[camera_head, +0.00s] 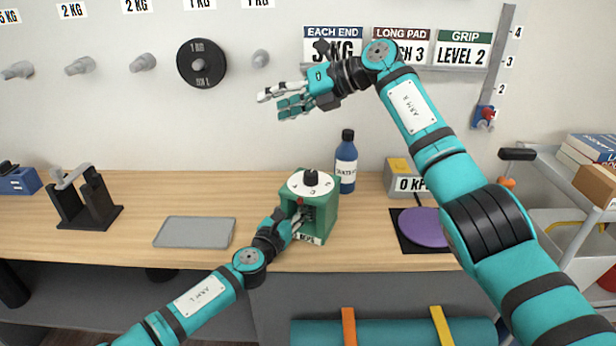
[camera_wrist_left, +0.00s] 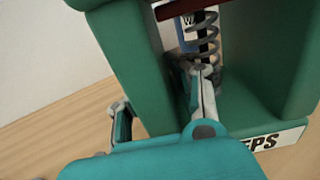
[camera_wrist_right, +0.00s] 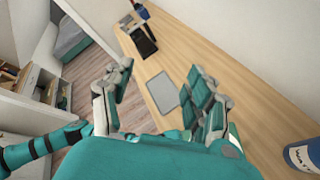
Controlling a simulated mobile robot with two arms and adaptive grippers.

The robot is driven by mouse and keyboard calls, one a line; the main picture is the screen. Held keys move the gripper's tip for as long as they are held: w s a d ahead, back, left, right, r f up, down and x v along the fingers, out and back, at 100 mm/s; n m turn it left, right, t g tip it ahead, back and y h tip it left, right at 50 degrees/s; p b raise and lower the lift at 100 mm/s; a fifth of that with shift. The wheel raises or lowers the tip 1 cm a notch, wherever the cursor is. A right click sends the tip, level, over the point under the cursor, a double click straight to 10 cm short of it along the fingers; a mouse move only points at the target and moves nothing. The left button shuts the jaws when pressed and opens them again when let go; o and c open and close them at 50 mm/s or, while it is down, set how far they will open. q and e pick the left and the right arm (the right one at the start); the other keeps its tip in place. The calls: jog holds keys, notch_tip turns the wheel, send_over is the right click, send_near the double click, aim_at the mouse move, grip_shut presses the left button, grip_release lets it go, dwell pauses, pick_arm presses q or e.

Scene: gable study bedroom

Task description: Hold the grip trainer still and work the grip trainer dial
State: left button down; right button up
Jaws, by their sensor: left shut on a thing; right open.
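The green grip trainer (camera_head: 331,205) stands upright on the wooden bench. Its white numbered dial (camera_head: 297,189) with a black knob (camera_head: 311,177) is on top; the knob's exact setting is too small to read. My left gripper (camera_head: 298,222) is shut on the trainer's left side wall. In the left wrist view, the left gripper (camera_wrist_left: 160,105) has one finger outside the green wall (camera_wrist_left: 128,60) and one inside, beside the spring (camera_wrist_left: 203,45). My right gripper (camera_head: 283,100) is open and empty, above and slightly left of the dial, apart from it; its spread fingers show in the right wrist view (camera_wrist_right: 160,85).
A blue bottle (camera_head: 346,165) stands close behind the trainer. A grey tray (camera_head: 195,232) lies to the left, a black stand (camera_head: 88,205) farther left. A grey-yellow box (camera_head: 400,180) and a purple disc pad (camera_head: 425,228) are to the right. The air above the dial is clear.

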jog(key=w+d+r+m+t+y, duration=0.35)
jog(key=d+r+m+t, duration=0.2)
jog(key=m, duration=0.45)
jog(key=w+d+r+m+t+y, duration=0.2)
jog(key=w+d+r+m+t, duration=0.4)
jog(key=m, duration=0.4)
jog(key=w+d+f+m+t+h, duration=0.1)
jog(key=w+d+m+t+h, duration=0.3)
jog(key=d+m+t+h, duration=0.75)
jog(key=w+d+f+m+g+h, duration=0.3)
jog(key=f+m+g+h, duration=0.35)
jog(key=m, duration=0.75)
jog(key=m+g+y, duration=1.7)
send_near(310, 173)
jog(key=shift+t, duration=0.25)
jog(key=a, duration=0.3)
jog(key=w+a, duration=0.1)
jog(key=a, duration=0.6)
jog(key=shift+w+f, duration=0.3)
jog(key=shift+w, duration=0.1)
